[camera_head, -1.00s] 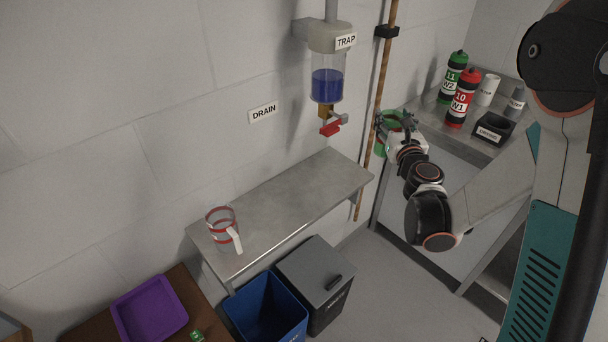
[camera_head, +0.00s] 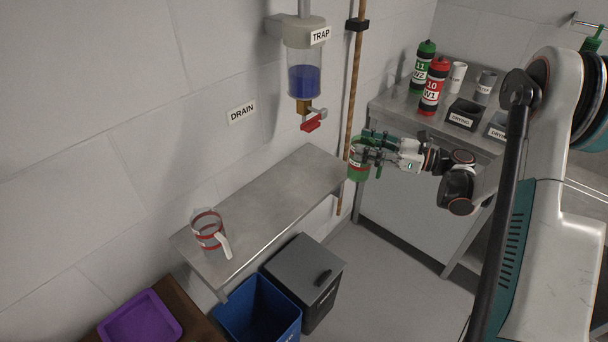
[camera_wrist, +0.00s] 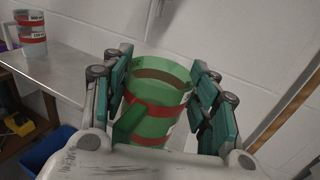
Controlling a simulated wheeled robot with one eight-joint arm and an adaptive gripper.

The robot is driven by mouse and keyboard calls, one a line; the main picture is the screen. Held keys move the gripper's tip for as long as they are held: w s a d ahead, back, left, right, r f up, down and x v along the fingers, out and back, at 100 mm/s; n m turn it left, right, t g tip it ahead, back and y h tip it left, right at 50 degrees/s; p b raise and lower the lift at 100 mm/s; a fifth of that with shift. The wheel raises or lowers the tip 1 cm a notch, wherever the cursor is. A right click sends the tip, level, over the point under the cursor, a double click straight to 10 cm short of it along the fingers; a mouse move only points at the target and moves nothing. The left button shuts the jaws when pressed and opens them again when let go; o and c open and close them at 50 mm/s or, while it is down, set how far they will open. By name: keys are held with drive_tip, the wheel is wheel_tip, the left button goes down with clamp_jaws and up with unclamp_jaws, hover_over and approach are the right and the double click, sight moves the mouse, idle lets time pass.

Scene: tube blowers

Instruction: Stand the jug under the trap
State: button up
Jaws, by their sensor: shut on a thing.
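My gripper (camera_head: 370,150) is shut on a green see-through jug (camera_head: 357,172) with red bands. In the wrist view the green jug (camera_wrist: 155,112) sits upright or nearly so between the fingers (camera_wrist: 160,95), its open top showing. In the head view it appears at the right end of the steel shelf (camera_head: 262,205), apart from the trap. The trap (camera_head: 304,75) hangs on the wall above the shelf, with blue liquid inside and a red-handled tap (camera_head: 311,124) below. A clear jug (camera_head: 207,232) with red bands stands at the shelf's left end.
A bench on the right holds a green bottle (camera_head: 422,66), a red bottle (camera_head: 434,86), cups and drying holders (camera_head: 463,114). A brown vertical pole (camera_head: 349,110) stands near the held jug. The shelf's middle is clear.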

drive_tip(key=f+b+x, duration=0.1)
drive_tip(key=b+x, duration=0.1)
drive_tip(key=x, duration=0.6)
drive_tip(key=s+f+b+x, duration=0.1)
drive_tip(key=f+b+x, duration=0.1)
drive_tip(key=x, duration=0.7)
drive_tip(key=shift+a+f+g+b, duration=0.3)
drive_tip(key=shift+f+b, duration=0.05)
drive_tip(key=shift+b, duration=0.35)
drive_tip(key=shift+f, duration=0.25)
drive_tip(key=o, duration=1.3)
drive_tip(key=shift+r, duration=0.1)
